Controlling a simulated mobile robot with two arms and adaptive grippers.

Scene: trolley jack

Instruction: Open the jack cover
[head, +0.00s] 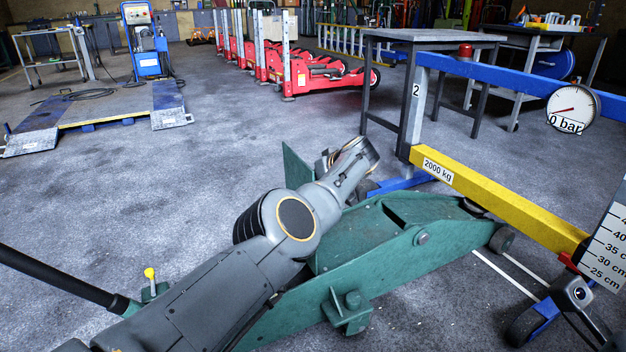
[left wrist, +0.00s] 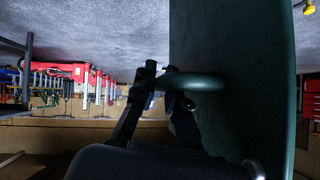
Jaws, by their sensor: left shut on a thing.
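The green trolley jack (head: 420,240) stands on the floor in the middle of the head view. A flat green panel, which looks like its cover (head: 297,168), stands tilted up behind my left arm; most of it is hidden. In the left wrist view, the cover (left wrist: 228,115) fills the right side as a large dark green plate, with a green ring handle (left wrist: 205,82) at its face. My left gripper (left wrist: 160,88) is shut on this handle. In the head view, my wrist hides much of the gripper. My right gripper does not show.
A yellow beam (head: 490,195) marked 2000 kg and a blue beam with a pressure dial (head: 573,108) run along the right of the jack. A black jack handle (head: 55,277) reaches in at lower left. Floor left of the jack is clear.

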